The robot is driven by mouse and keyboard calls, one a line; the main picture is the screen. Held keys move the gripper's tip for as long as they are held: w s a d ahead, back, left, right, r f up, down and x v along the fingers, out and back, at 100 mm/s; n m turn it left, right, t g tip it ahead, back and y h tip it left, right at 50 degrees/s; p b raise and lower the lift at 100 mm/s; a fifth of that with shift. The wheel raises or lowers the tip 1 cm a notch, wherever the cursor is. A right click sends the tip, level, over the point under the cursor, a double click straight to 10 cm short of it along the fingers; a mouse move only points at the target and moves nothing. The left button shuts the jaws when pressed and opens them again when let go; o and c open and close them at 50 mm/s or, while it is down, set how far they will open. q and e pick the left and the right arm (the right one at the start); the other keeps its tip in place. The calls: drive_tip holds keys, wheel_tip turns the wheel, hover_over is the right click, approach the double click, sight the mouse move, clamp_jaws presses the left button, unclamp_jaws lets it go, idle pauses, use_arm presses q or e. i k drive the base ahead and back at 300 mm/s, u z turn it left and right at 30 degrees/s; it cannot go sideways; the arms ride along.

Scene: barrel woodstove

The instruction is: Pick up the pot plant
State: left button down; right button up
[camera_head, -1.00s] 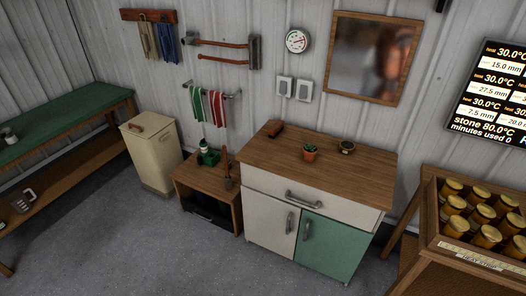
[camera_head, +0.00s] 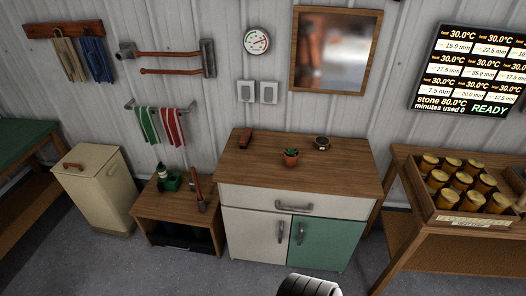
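The pot plant (camera_head: 291,157) is a small green plant in an orange-brown pot. It stands upright near the middle of the wooden top of the cabinet (camera_head: 340,177). A dark rounded part with ridges, probably of my own arm, shows at the bottom edge of the head view, well in front of the cabinet. No gripper fingers can be made out, and nothing touches the pot plant.
A low wooden table (camera_head: 160,207) stands to the left, and a crate of jars (camera_head: 412,178) on a wooden stand to the right. Grey floor (camera_head: 255,277) lies clear in front.

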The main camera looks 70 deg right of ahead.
sight(291, 156)
drive_tip(key=i, duration=1.8)
drive_tip(key=z, duration=3.3)
drive_tip(key=i, duration=1.2)
